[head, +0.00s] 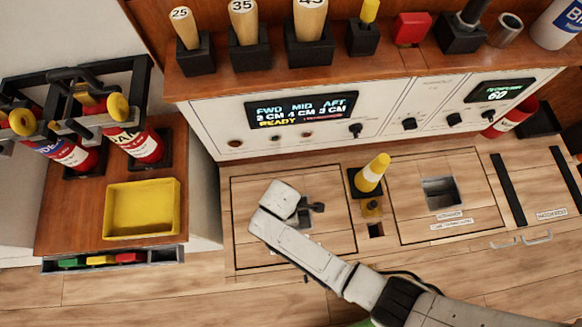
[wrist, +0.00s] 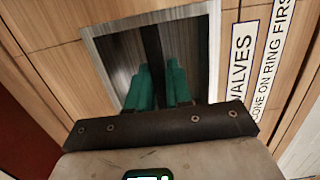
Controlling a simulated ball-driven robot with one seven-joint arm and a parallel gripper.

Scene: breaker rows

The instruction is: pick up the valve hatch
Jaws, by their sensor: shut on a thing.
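The valve hatch (head: 334,236) is a square wooden panel with a dark outline, left of centre in the head view. It looks flush with the wood around it. In the wrist view its wood (wrist: 50,35) surrounds a metal-framed recess, beside a label (wrist: 243,75) reading "VALVES". My gripper (head: 312,207) is over the hatch; my arm hides part of the panel. In the wrist view its teal fingers (wrist: 157,80) reach into the recess, shut on a dark bar (wrist: 152,42) that runs across it. Their contact is partly hidden.
A second hatch (head: 408,222) with its own recess lies to the right. The control panel (head: 215,118) rises behind. A yellow tray (head: 142,208) sits on the left cabinet. Bare floor is in front.

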